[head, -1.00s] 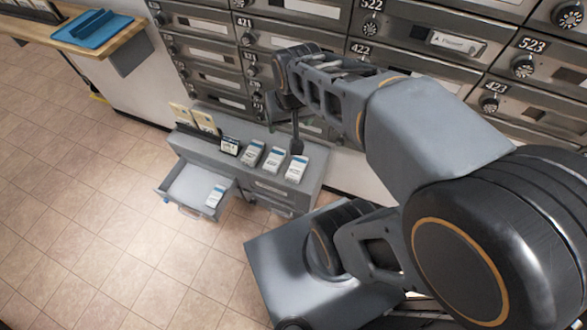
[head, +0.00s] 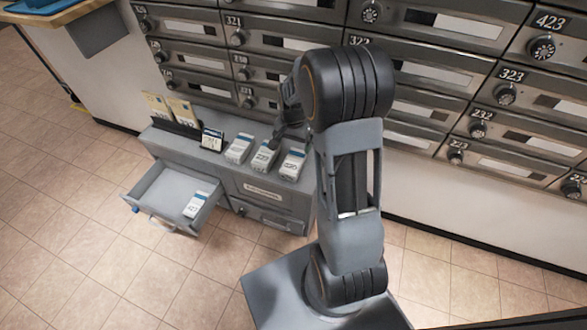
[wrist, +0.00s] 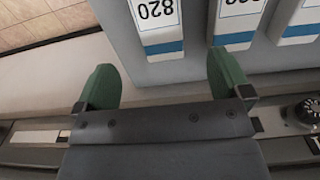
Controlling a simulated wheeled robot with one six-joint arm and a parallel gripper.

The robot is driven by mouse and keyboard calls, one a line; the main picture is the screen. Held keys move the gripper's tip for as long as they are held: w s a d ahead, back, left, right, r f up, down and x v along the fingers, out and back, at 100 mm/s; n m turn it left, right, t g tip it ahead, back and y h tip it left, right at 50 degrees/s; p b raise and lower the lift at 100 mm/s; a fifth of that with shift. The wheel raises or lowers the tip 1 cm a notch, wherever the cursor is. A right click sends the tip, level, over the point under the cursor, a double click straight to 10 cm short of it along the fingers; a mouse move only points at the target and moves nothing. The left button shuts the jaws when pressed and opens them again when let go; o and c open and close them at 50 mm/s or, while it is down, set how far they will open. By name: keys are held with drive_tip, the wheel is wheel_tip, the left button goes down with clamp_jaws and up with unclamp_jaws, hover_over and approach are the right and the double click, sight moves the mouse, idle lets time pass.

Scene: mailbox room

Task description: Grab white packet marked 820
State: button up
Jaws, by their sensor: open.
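The white packet marked 820 (wrist: 158,24) lies on the grey cabinet top, with a blue band at its near end in the wrist view. It appears to be the rightmost packet (head: 292,165) of the row in the head view. My gripper (wrist: 165,80) is open, its two green fingers spread and empty. In the wrist view the packet is beyond the fingertips, roughly in line with the gap between them. In the head view my gripper (head: 278,138) is over the back of the packet row, partly hidden by my arm.
Two similar packets, a middle one (head: 264,158) and a left one (head: 239,148), lie beside it. An open drawer (head: 160,190) holds another packet (head: 197,205). Mailboxes (head: 285,45) line the wall behind.

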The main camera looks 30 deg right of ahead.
sight(293, 161)
wheel_tip(293, 161, down, 10)
drive_tip(key=b, duration=0.4)
drive_tip(key=shift+f, duration=0.25)
drive_tip(key=shift+c, duration=0.4)
drive_tip(key=shift+r, duration=0.1)
drive_tip(key=c, duration=1)
